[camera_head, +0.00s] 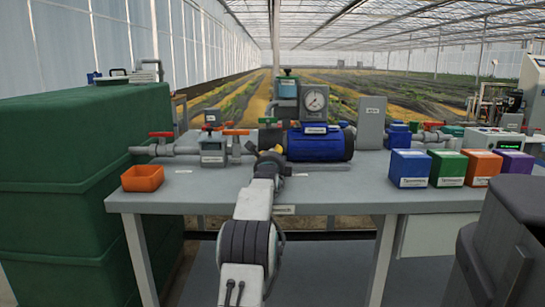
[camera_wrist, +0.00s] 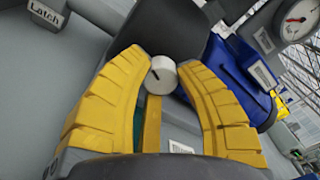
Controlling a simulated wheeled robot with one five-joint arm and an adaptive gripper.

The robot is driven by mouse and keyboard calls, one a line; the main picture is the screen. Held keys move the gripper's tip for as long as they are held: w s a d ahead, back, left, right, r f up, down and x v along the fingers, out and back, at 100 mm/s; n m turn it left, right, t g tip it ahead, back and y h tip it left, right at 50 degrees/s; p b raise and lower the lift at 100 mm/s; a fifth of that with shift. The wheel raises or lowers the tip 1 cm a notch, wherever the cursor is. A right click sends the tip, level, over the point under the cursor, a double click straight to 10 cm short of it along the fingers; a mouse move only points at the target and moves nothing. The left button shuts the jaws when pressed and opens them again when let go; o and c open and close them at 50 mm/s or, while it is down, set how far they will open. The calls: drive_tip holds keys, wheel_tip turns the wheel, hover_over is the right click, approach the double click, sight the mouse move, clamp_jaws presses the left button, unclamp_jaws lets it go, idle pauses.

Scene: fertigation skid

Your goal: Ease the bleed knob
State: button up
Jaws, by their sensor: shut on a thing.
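The bleed knob (camera_wrist: 163,77) is a small pale round knob with a dark pointer line on its face. In the wrist view it sits between the tips of the two yellow fingers of my gripper (camera_wrist: 160,67), which is shut on it. In the head view my gripper (camera_head: 268,157) reaches over the bench to the pipework left of the blue pump (camera_head: 320,146). The knob is hidden there behind my gripper. The pump also shows at the right of the wrist view (camera_wrist: 232,85).
A pressure gauge (camera_head: 315,99) stands above the pump. An orange tray (camera_head: 142,179) sits at the left end of the grey bench (camera_head: 335,190). Blue (camera_head: 409,168), green (camera_head: 447,168), orange (camera_head: 482,168) and purple (camera_head: 514,165) boxes line the right. A "Latch" label (camera_wrist: 45,13) shows in the wrist view.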

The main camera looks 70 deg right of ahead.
drive_tip(key=shift+s, duration=0.1)
clamp_jaws()
drive_tip(key=shift+r+n+p, duration=0.1)
drive_tip(key=shift+n+p, duration=0.3)
drive_tip(key=shift+n, duration=0.1)
drive_tip(key=shift+s+n, duration=0.1)
drive_tip(key=shift+n, duration=0.9)
drive_tip(key=o, duration=0.6)
unclamp_jaws()
drive_tip(key=shift+d, duration=0.1)
